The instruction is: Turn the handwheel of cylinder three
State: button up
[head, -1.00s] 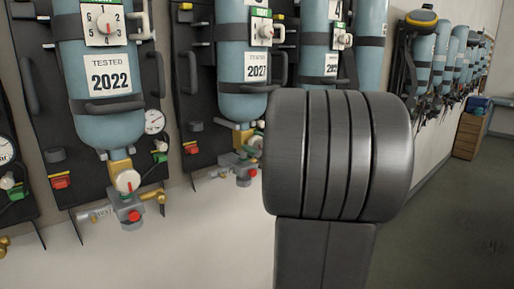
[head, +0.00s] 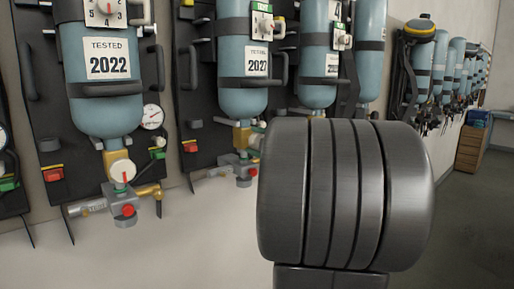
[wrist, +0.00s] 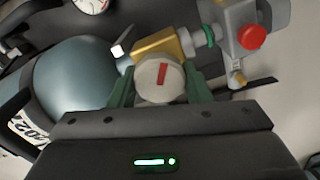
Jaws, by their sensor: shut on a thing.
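In the wrist view my gripper (wrist: 160,92) is shut on a round pale handwheel (wrist: 153,73) with a red mark, one green finger on each side. The wheel sits by a gold valve block (wrist: 166,45) at the neck of a blue-grey cylinder (wrist: 75,78). The cylinder's label is only partly readable, and I cannot read a cylinder number. In the head view my grey arm hides the gripper and the held wheel. Another handwheel (head: 122,172) with a red mark shows under the cylinder labelled 2022 (head: 108,110).
A red knob (wrist: 251,36) is beside the valve in the wrist view. In the head view, more cylinders (head: 243,90) hang on dark backplates along the wall, with gauges (head: 152,117) and hoses. A wooden cabinet (head: 469,148) stands far right. The floor (head: 470,220) there is clear.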

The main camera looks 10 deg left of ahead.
jog(key=shift+n, duration=0.4)
jog(key=o, duration=1)
jog(key=shift+d, duration=0.1)
jog(key=b+v, duration=0.1)
jog(key=v, duration=1.2)
jog(key=shift+s+d, duration=0.15)
jog(key=shift+s, duration=0.15)
dwell(4.9)
